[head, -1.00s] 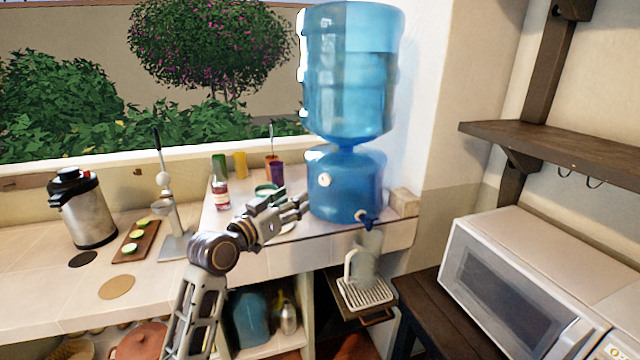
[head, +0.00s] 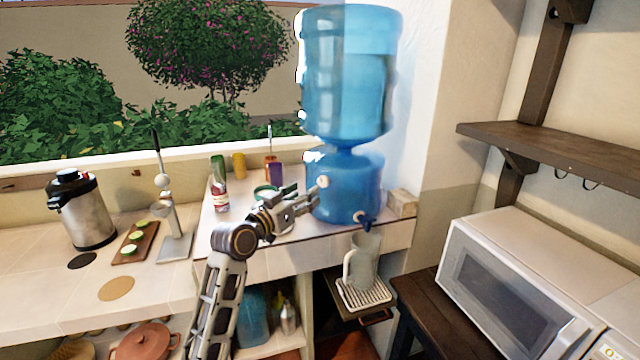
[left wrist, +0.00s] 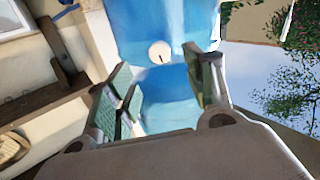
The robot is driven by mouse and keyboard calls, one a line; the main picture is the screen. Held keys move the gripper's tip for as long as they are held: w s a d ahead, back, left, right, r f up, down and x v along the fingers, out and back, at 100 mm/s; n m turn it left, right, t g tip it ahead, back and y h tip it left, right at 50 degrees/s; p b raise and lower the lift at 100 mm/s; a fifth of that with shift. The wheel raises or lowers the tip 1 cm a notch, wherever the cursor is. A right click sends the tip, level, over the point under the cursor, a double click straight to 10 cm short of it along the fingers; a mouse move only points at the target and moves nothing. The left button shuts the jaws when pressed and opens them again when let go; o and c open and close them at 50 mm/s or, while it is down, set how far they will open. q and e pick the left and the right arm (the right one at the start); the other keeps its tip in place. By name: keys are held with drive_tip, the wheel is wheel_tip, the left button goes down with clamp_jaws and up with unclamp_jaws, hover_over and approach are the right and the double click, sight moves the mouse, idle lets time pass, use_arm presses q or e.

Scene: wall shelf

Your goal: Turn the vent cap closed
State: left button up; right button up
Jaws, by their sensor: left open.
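The vent cap (head: 323,181) is a small white round knob on the front of the blue lower body of the water dispenser (head: 350,190). In the left wrist view the vent cap (left wrist: 159,52) shows a short dark mark and lies beyond the fingertips, between them. My left gripper (head: 305,197) is open and empty, just left of the cap and slightly below it. In the left wrist view its two fingers (left wrist: 165,75) stand apart on either side of the blue body. I see no contact with the cap. My right gripper is not in view.
A blue tap (head: 364,218) sticks out below the cap, above a pale pitcher (head: 362,262) on a drip rack. Bottles and cups stand left of the dispenser, with a box (head: 403,201) at its right. A microwave (head: 520,285) stands at the right.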

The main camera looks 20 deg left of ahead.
sight(322, 183)
use_arm(q)
drive_tip(key=x, duration=0.5)
drive_tip(key=shift+w+d+p, duration=0.1)
drive_tip(key=shift+w+p, duration=0.05)
drive_tip(key=shift+p, duration=0.25)
drive_tip(key=shift+x, duration=1.5)
drive_tip(key=shift+w, duration=0.1)
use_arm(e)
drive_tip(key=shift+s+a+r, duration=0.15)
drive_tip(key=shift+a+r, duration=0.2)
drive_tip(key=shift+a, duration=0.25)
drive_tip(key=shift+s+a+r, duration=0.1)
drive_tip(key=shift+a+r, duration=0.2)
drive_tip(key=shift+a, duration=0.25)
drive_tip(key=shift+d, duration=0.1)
use_arm(q)
drive_tip(key=c, duration=1)
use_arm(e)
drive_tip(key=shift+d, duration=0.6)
use_arm(q)
drive_tip(key=shift+c, duration=0.2)
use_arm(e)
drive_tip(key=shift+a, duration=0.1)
